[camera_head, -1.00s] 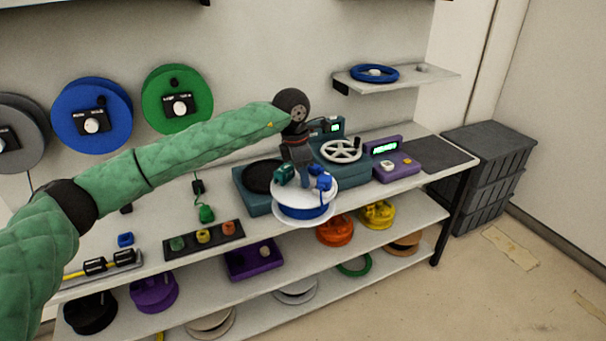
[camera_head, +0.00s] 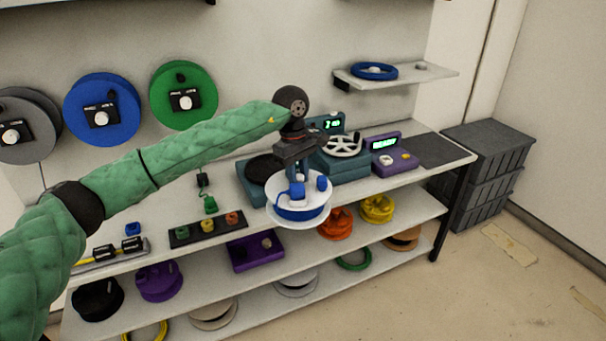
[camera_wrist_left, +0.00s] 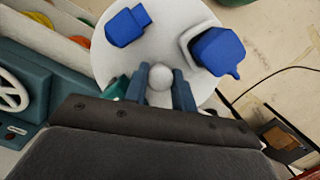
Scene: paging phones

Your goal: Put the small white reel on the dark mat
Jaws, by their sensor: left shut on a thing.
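My left gripper (camera_head: 298,172) is shut on the round white centre knob (camera_wrist_left: 160,76) of a white reel (camera_head: 283,195) with a blue winding. The reel hangs in front of the bench's front edge, slightly tilted. Blue blocks sit on its top flange, which also shows in the left wrist view (camera_wrist_left: 175,20); a green piece there is partly hidden by the gripper. Another white reel, spoked (camera_head: 343,146), lies on a teal machine. The dark mat (camera_head: 447,150) lies bare at the bench's right end, right of the gripper. My right gripper is not in view.
A purple device (camera_head: 392,163) stands between the teal machine (camera_head: 345,168) and the mat. A wall shelf (camera_head: 420,78) with a blue ring overhangs the back. Orange (camera_head: 336,221) and yellow (camera_head: 377,208) reels lie on the lower shelf. Dark crates (camera_head: 485,175) stand right of the bench.

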